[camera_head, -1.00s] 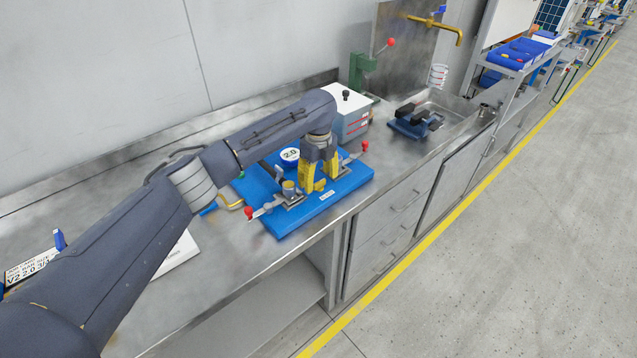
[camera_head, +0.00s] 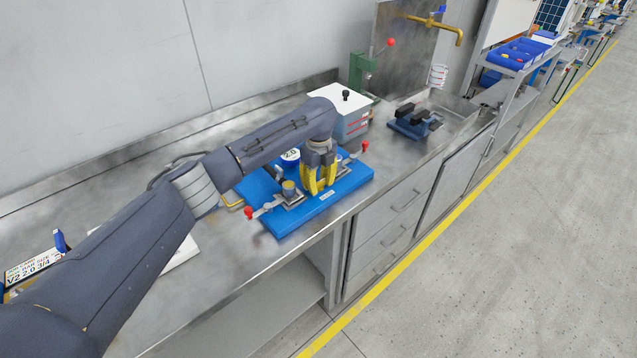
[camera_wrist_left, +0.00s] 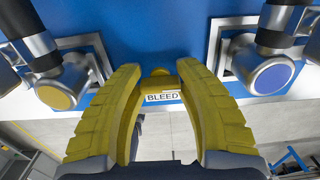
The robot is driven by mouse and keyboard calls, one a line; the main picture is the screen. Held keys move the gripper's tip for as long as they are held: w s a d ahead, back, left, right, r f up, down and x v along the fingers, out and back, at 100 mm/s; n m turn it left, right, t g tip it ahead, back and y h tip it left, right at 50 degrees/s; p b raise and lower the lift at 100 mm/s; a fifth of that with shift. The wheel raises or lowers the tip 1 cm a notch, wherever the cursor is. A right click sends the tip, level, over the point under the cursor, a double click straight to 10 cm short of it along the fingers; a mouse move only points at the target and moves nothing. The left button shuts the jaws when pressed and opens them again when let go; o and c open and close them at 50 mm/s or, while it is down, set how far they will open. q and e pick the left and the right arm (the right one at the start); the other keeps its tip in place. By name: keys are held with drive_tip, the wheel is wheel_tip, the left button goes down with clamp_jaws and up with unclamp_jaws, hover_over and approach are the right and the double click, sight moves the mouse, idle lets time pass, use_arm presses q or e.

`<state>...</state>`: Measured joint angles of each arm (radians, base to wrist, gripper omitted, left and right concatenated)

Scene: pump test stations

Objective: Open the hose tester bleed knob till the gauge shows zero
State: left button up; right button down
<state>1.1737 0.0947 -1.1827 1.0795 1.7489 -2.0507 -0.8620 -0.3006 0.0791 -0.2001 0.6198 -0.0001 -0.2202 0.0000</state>
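The hose tester is a blue base (camera_head: 347,187) on the steel bench, with a round gauge (camera_head: 290,155) that reads 2.0, partly hidden by my arm. In the left wrist view, a small yellow bleed knob (camera_wrist_left: 160,72) sits above a white BLEED label (camera_wrist_left: 163,97) at the base's edge. My left gripper (camera_head: 319,190) points down over the front of the tester. Its yellow fingers stand on either side of the knob, with a gap visible between them and it. The knob is hidden behind the fingers in the head view. My right gripper is not in view.
Red-tipped clamp levers (camera_head: 249,213) and (camera_head: 364,146) flank the gripper at the tester's ends. A grey box (camera_head: 340,110) stands behind. A blue fixture (camera_head: 414,121) lies near the sink to the right. Bare bench lies front left.

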use_arm(q)
drive_tip(key=c, duration=0.4)
drive_tip(key=shift+w, duration=0.1)
clamp_jaws()
drive_tip(key=shift+a+r, duration=0.1)
